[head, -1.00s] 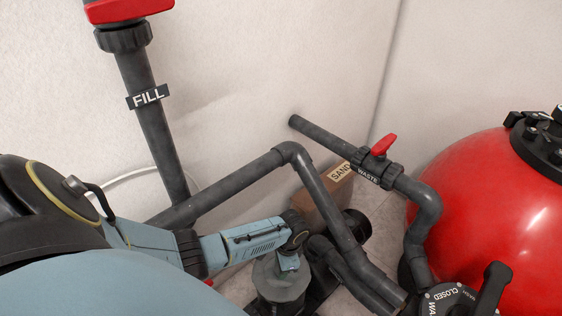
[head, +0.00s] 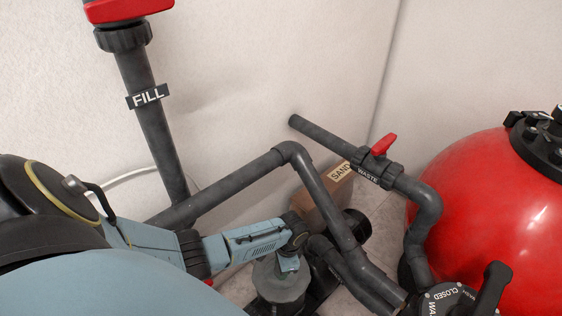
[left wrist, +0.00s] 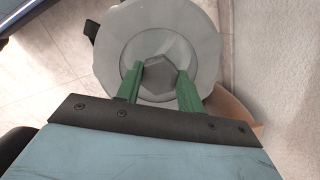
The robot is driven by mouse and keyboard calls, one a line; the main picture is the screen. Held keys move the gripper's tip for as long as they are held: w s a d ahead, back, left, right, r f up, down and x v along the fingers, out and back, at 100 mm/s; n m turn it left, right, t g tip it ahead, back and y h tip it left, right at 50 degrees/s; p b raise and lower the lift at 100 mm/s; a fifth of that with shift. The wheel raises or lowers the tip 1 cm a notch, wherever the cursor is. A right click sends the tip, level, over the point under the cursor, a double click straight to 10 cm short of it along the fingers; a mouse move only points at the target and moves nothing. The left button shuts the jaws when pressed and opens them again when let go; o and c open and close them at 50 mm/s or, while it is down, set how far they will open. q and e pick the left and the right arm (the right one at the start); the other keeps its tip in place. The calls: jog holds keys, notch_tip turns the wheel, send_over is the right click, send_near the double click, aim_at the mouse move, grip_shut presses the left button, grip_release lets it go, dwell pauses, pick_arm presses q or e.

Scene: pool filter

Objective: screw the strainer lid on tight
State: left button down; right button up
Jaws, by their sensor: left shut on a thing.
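The strainer lid (left wrist: 112,47) is a round, translucent grey disc with a raised hexagonal knob (left wrist: 158,74) at its centre. In the left wrist view my left gripper (left wrist: 159,80) has its green fingers on both sides of the knob, shut on it. In the head view the grey strainer housing (head: 278,287) stands below my left wrist, which hides most of the lid. The lid's seating on the housing cannot be told from here. My right gripper is in neither view.
Dark pipes (head: 330,205) run close beside and above the strainer. A red filter tank (head: 480,190) and a valve with a black handle (head: 492,290) stand at the right. A FILL pipe (head: 155,130) rises at the left. A SAND bag (head: 325,205) lies behind the pipes.

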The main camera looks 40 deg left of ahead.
pick_arm(q)
jog(key=shift+f+b, duration=0.8)
jog(key=shift+f, duration=0.3)
